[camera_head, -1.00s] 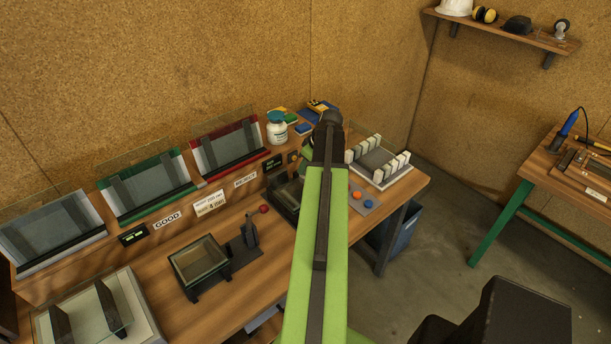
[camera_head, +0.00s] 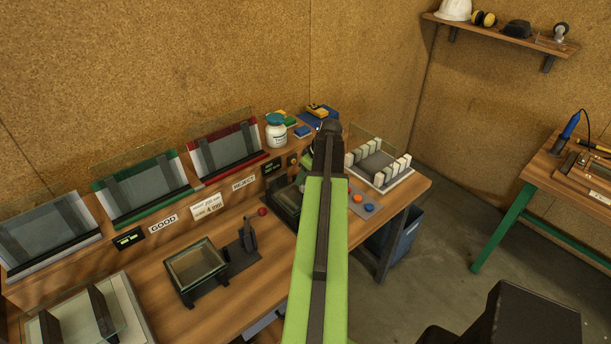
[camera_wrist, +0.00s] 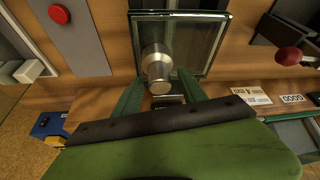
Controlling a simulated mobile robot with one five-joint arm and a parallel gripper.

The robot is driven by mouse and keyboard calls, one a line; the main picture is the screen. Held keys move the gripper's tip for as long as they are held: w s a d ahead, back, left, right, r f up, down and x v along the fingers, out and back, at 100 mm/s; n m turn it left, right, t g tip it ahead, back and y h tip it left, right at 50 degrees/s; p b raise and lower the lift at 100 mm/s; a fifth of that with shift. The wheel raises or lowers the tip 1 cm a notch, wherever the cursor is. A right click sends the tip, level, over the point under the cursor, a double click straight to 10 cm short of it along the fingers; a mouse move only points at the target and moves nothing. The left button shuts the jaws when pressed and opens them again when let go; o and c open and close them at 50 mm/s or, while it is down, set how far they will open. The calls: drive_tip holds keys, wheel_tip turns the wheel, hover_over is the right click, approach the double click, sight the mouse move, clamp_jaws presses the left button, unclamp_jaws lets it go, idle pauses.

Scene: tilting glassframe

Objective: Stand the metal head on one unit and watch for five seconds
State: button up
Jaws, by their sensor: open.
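In the wrist view, the silvery metal head (camera_wrist: 157,66) is a stepped cylinder over the glass of a dark-framed unit (camera_wrist: 205,40). It appears to stand upright on the pane, toward the edge nearest me, but its contact is hard to see. My gripper (camera_wrist: 161,80) is open, with one dark green finger on each side of the metal head; I cannot tell whether they touch it. In the head view, this unit (camera_head: 284,206) is partly hidden by my arm, and the head and fingers are hidden. A second glass-topped unit (camera_head: 196,267) sits left of it.
A red knob (camera_wrist: 289,56) stands right of the unit in the wrist view. A grey panel with a red button (camera_wrist: 59,14) is left. Tilted glass racks (camera_head: 230,150) and a white slotted rack (camera_head: 385,168) stand along the workbench (camera_head: 150,262).

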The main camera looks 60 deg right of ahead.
drive_tip(key=shift+r+p, duration=0.55)
drive_tip(key=shift+r, duration=0.05)
drive_tip(key=p+v, duration=1)
drive_tip(key=v, duration=0.1)
drive_tip(key=shift+s, duration=0.15)
drive_tip(key=w+a+f+g+y, duration=0.1)
drive_tip(key=w+a, duration=0.8)
drive_tip(key=a, duration=0.3)
drive_tip(key=w+a+g, duration=0.1)
drive_tip(key=w+a, duration=0.8)
drive_tip(key=a, duration=0.3)
drive_tip(key=w+a+n+g, duration=0.1)
drive_tip(key=w+a+g, duration=0.1)
drive_tip(key=a, duration=3.2)
drive_tip(key=shift+a+f+g+h, duration=0.15)
drive_tip(key=shift+f+g+h, duration=0.15)
drive_tip(key=shift+f, duration=0.05)
